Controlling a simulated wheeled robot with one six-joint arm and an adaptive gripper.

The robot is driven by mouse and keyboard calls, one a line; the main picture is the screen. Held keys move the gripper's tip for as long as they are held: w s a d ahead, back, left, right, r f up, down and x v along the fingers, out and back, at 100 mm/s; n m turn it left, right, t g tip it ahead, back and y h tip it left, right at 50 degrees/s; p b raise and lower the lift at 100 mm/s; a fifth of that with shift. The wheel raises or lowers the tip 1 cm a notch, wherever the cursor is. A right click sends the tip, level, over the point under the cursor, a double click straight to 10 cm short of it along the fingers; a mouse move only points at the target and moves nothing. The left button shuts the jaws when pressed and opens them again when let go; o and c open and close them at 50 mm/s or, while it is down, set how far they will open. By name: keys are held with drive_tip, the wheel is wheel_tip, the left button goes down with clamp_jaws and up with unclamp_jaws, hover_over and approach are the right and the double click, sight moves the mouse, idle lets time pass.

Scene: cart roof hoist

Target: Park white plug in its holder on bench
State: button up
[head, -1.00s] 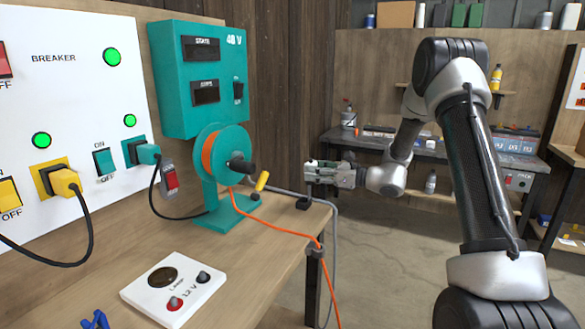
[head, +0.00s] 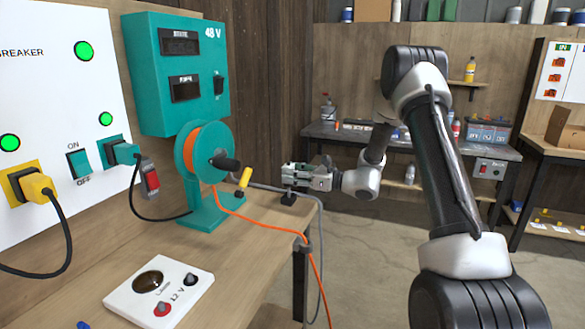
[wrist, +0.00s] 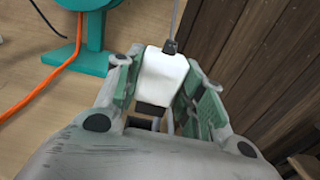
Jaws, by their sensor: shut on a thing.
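A white plug (wrist: 163,78) with a grey cable out of its far end sits between the two fingers of my gripper (wrist: 166,82) in the wrist view. My gripper is shut on it. In the head view my gripper (head: 293,176) is over the bench's far right corner, and the plug is mostly hidden by the fingers. A small black block (head: 288,199), which looks like the holder, sits on the bench (head: 235,258) just below the gripper, with a small gap. In the wrist view a dark piece (wrist: 151,108) shows at the plug's near end; I cannot tell whether it is the holder.
A teal reel (head: 208,150) with orange cable stands on the bench left of my gripper. The grey cable (head: 322,260) hangs past the bench edge. Open floor is to the right.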

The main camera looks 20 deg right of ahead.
sight(293, 197)
drive_tip(key=shift+f, duration=1.25)
drive_tip(key=shift+f, duration=1.6)
idle(0.3)
drive_tip(key=o, duration=1.2)
drive_tip(key=shift+o, duration=0.2)
drive_tip(key=v, duration=1.2)
drive_tip(key=shift+f, duration=0.1)
